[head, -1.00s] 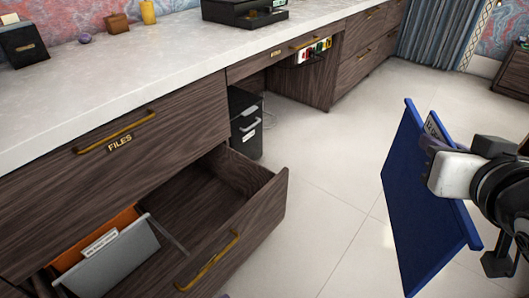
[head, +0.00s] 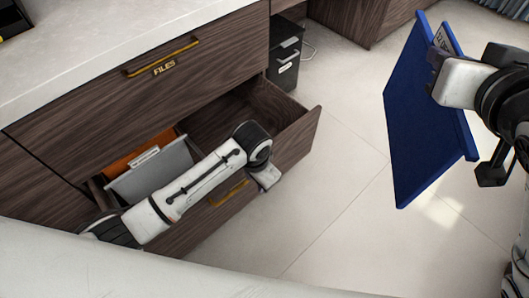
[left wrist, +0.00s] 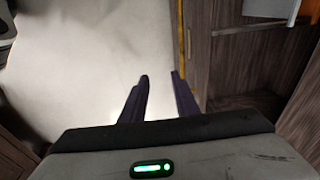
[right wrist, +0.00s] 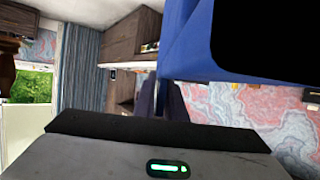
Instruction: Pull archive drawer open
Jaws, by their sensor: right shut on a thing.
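The lower drawer (head: 296,146) of the dark wood cabinet stands open, its brass handle (head: 228,193) on its front. Inside are a grey hanging folder (head: 155,177) and an orange one (head: 135,155). The upper drawer labelled FILES (head: 165,68) is shut. My left gripper (head: 268,180) is just outside the open drawer's front, beyond the handle. In the left wrist view its fingers (left wrist: 159,74) are apart and empty, with the brass handle (left wrist: 182,40) right of the tips, not between them. My right gripper (head: 436,75) is shut on a blue folder (head: 420,125), held above the floor at right.
A pale stone countertop (head: 100,40) runs above the drawers. A black bin (head: 285,62) stands under the desk behind the open drawer. The tiled floor (head: 340,215) in front of the drawer is clear.

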